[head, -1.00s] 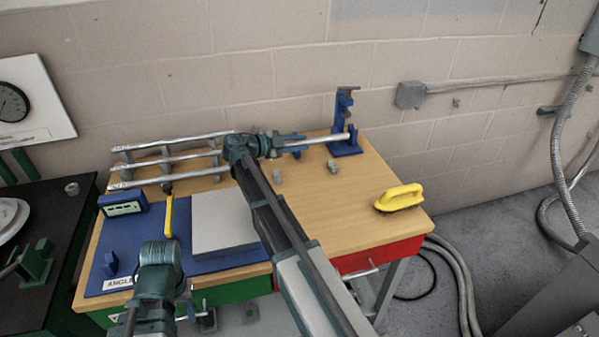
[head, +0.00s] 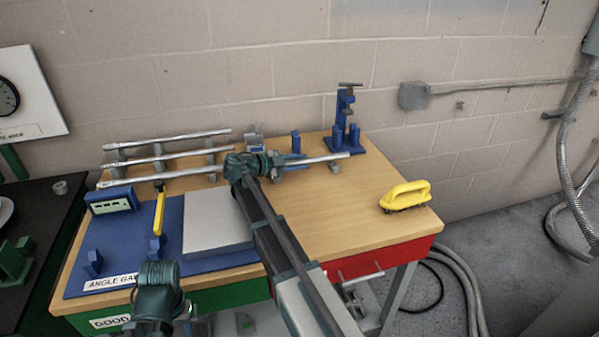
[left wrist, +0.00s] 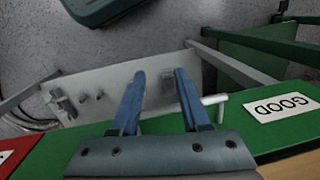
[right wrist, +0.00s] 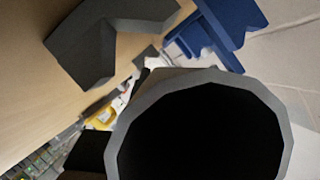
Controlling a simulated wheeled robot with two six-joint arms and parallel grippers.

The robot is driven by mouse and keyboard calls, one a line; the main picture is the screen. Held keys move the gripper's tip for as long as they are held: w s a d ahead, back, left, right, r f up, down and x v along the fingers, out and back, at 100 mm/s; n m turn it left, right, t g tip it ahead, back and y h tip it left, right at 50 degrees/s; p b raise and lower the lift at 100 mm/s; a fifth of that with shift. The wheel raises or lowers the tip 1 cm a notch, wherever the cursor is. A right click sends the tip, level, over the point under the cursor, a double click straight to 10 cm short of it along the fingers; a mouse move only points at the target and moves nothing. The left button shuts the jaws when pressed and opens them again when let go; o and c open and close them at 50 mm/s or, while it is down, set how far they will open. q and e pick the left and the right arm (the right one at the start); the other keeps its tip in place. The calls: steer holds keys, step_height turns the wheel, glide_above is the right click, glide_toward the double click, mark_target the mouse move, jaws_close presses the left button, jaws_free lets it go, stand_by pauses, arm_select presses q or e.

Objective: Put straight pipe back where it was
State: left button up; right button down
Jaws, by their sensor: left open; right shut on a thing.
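My right gripper (head: 277,163) is shut on a straight grey pipe (head: 325,158), held roughly level above the wooden table. The pipe's right end lies in front of the blue clamp stand (head: 346,122), apart from it. In the right wrist view the pipe's dark open end (right wrist: 200,135) fills the lower middle and hides much. A grey V-shaped support (right wrist: 95,45) and part of the blue stand (right wrist: 232,25) show beyond it. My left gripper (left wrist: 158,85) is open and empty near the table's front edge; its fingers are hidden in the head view.
A rack at the back left holds three pipes (head: 165,138). A blue angle-gauge mat (head: 125,255), yellow handle (head: 159,212) and grey plate (head: 215,222) lie in front. A yellow-handled brush (head: 405,195) sits at the right.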

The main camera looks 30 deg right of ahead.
arm_select(q)
steer(key=shift+f, duration=0.75)
arm_select(e)
steer(key=shift+f, duration=0.75)
arm_select(q)
steer(key=shift+b, duration=0.3)
arm_select(e)
steer(key=shift+f+b, duration=0.3)
arm_select(q)
steer(key=shift+f, duration=0.4)
arm_select(e)
steer(key=shift+s, duration=0.1)
arm_select(q)
steer(key=shift+s+f+b, duration=0.15)
steer(key=shift+b, duration=0.2)
arm_select(e)
steer(key=shift+s+a+f, duration=0.1)
steer(key=shift+s+f, duration=0.05)
steer(key=shift+f, duration=0.05)
